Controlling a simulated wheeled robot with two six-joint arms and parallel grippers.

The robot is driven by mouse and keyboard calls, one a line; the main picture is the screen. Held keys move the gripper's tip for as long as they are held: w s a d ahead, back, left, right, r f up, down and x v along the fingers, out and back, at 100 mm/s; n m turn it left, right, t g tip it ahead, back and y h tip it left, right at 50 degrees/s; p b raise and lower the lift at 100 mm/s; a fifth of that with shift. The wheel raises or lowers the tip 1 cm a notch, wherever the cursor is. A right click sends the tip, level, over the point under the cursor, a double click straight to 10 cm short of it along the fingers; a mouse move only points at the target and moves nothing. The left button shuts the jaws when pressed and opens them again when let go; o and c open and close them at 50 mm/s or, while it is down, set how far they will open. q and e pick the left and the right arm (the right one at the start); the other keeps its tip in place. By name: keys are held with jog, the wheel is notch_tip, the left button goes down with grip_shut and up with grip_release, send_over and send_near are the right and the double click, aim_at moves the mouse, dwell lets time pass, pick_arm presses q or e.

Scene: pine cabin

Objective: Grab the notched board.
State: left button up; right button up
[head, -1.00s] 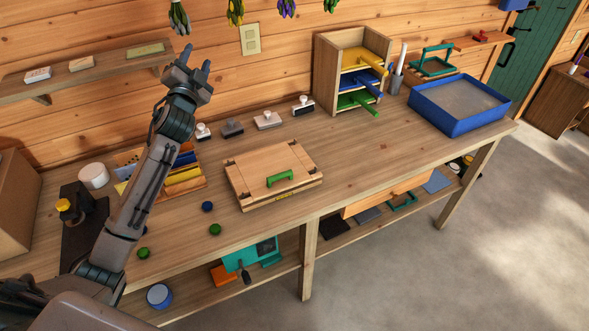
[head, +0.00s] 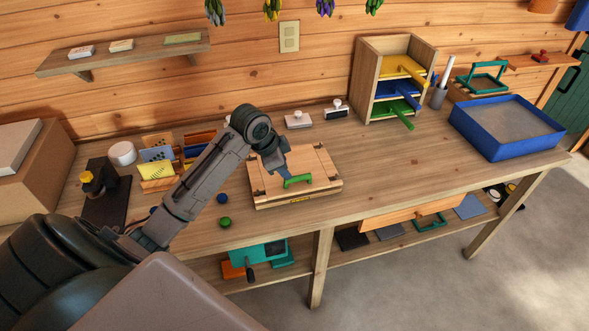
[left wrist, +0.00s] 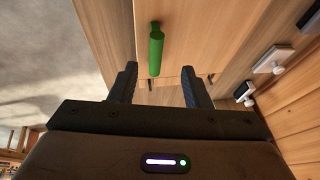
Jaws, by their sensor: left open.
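A pale wooden board (head: 320,173) with a green bar handle (head: 298,181) and dark notch-like marks near its corners lies flat on the workbench. I take it as the notched board. My left gripper (head: 282,170) is open and points down over the board, at the left end of the handle. In the left wrist view, the green handle (left wrist: 156,52) lies ahead, lined up between the open fingers (left wrist: 159,82). I see no grip on it. The arm hides part of the board's far left side. My right gripper is not in view.
Small green (head: 225,222) and blue (head: 222,198) round pieces sit left of the board. Stamps (head: 298,120) stand behind it. A tray rack (head: 368,85) and blue bin (head: 505,140) are at the right. The bench between board and bin is clear.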

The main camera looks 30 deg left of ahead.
aim_at(294, 177)
pick_arm(q)
jog(key=shift+x, duration=0.95)
jog(key=shift+w+d+f, duration=0.15)
jog(key=shift+f, duration=0.05)
jog(key=shift+w+d+f+p, duration=0.15)
jog(key=shift+f+p, duration=0.15)
jog(key=shift+p, duration=0.25)
jog(key=p+x, duration=0.1)
jog(key=x, duration=0.2)
jog(key=shift+d+f, duration=0.15)
jog(key=shift+f, duration=0.05)
jog(key=shift+w+f, duration=0.15)
jog(key=shift+f, duration=0.2)
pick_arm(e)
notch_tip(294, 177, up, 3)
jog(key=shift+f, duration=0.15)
pick_arm(q)
jog(key=shift+c, duration=0.4)
grip_shut()
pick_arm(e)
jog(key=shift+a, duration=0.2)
